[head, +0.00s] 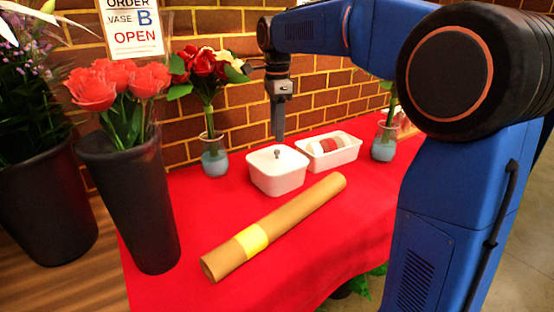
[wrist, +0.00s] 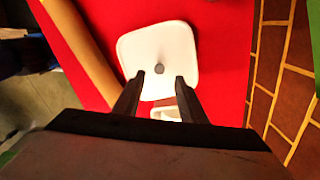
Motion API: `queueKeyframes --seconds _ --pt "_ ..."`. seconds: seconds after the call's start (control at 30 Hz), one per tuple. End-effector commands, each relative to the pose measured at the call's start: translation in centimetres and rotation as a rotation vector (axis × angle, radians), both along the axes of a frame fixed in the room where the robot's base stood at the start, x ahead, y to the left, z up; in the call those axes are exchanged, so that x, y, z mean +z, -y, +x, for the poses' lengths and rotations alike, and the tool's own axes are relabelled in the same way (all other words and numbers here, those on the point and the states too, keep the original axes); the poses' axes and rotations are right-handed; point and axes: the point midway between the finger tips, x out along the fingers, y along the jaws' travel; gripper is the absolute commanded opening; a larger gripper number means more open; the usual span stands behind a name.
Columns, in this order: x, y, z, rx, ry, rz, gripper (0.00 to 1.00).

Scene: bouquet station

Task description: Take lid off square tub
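The square tub (head: 277,178) is white and stands on the red table in the head view. Its white lid (head: 279,157) is on top, with a small dark grey knob (head: 277,153) in the middle. The lid (wrist: 147,42) and knob (wrist: 159,68) also show from above in the wrist view. My gripper (head: 278,137) points down above the lid, a little above the knob. In the wrist view its two fingers (wrist: 154,84) are apart, with the knob beyond and between their tips. Nothing is held.
A white tray (head: 340,159) with ribbon rolls stands right behind the tub. A brown paper roll (head: 300,217) with a yellow band lies in front. Glass vases (head: 214,160) with flowers stand left and right (head: 384,147).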

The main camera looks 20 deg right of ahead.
Motion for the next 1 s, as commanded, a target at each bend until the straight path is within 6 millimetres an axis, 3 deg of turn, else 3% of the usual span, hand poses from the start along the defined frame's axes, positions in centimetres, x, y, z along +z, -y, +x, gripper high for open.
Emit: queueKeyframes --seconds 0.23,0.53,0.87,1.0 --pt "-1.6 0.0 -0.1 0.000 -0.001 0.000 0.38" --pt "-5.3 -0.1 -0.1 0.001 -0.001 0.000 0.38" --pt "-5.8 -0.1 -0.1 0.001 0.000 0.000 0.38" --pt "-5.8 -0.1 -0.1 0.000 0.000 0.000 0.04"
